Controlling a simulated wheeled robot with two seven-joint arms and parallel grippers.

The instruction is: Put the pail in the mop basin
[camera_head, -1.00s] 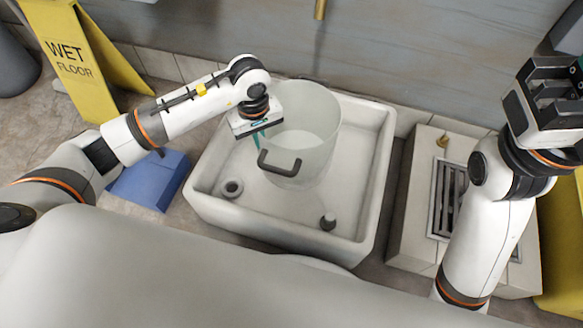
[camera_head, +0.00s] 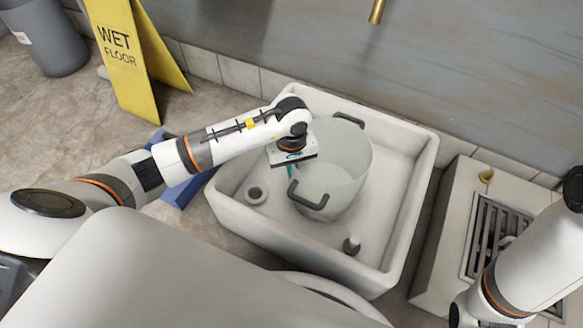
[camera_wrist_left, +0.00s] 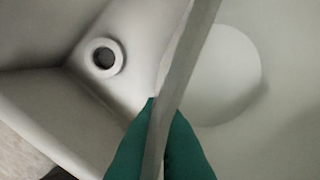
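The pale translucent pail (camera_head: 340,165) is inside the white mop basin (camera_head: 408,215). It looks upright, with one dark handle facing me and one at the back. I cannot tell whether its bottom touches the basin floor. My left gripper (camera_head: 292,172) is at the pail's left rim. In the left wrist view, the teal fingers (camera_wrist_left: 160,140) sit on either side of the pail's wall (camera_wrist_left: 182,75), closed on it. The basin also shows there, with its round drain ring (camera_wrist_left: 104,57). My right arm is at the right edge; its gripper is out of frame.
A yellow wet floor sign (camera_head: 122,60) and a grey bin (camera_head: 48,35) stand at the left. A blue object (camera_head: 178,190) lies beside the basin. A grated floor drain block (camera_head: 492,240) is at right. A small peg (camera_head: 352,245) stands in the basin.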

